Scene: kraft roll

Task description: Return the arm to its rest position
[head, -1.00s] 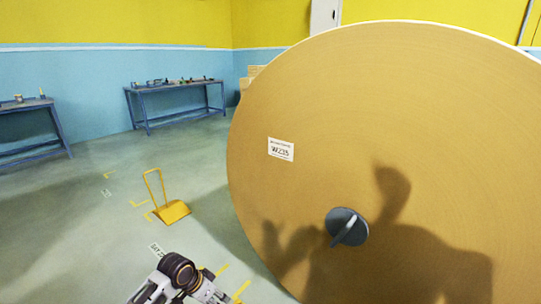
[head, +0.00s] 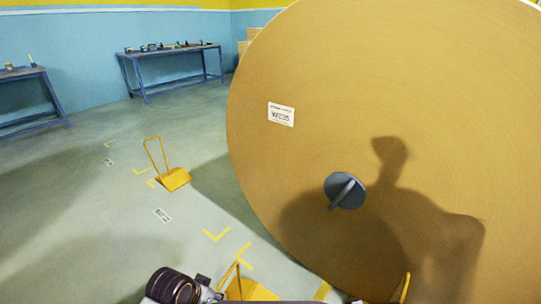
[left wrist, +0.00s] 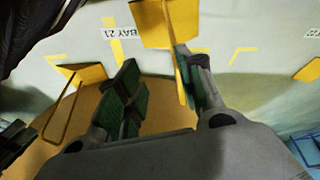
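My left arm (head: 178,287) shows at the bottom edge of the head view, low and left of the big kraft roll (head: 330,110). Its fingertips are not clear there. In the left wrist view my left gripper (left wrist: 162,98) has its two green-padded fingers apart. A yellow wheel chock (left wrist: 160,24) lies beyond them, and its upright handle appears close beside the right-hand finger. I cannot tell whether they touch, but the fingers are not closed on it. My right gripper is not in view.
A yellow chock (head: 173,180) stands on the floor left of the roll. Another chock (head: 254,290) is at the bottom, with a yellow handle (head: 403,288) further right. Blue workbenches (head: 172,58) line the wall. The floor at left is clear.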

